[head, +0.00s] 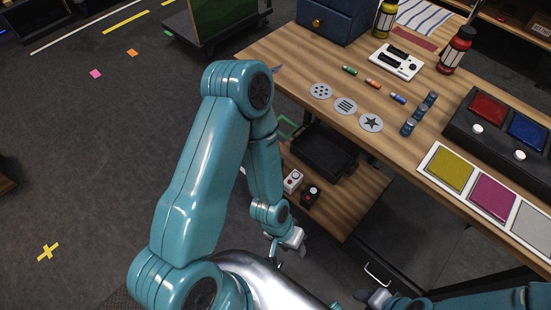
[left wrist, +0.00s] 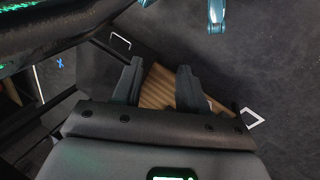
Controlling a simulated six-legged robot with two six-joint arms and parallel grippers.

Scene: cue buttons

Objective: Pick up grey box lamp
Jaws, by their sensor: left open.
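A small light grey box (head: 292,181) with small round details on top sits on the lower wooden shelf, and it may be the grey box lamp. A darker box (head: 311,195) with a red top detail stands right beside it. My left gripper (head: 286,249) hangs below and in front of these boxes, apart from them. In the left wrist view my left gripper (left wrist: 160,67) is open, with only wooden shelf seen between its fingers and no box visible there. Part of my right gripper (head: 375,298) shows at the bottom edge; its jaws are unclear.
A black tray (head: 322,152) lies behind the boxes on the lower shelf (head: 345,215). The wooden tabletop (head: 400,118) overhangs above, with discs, pens, bottles, a button panel (head: 500,125) and colour squares. Open dark floor (head: 90,170) lies at left.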

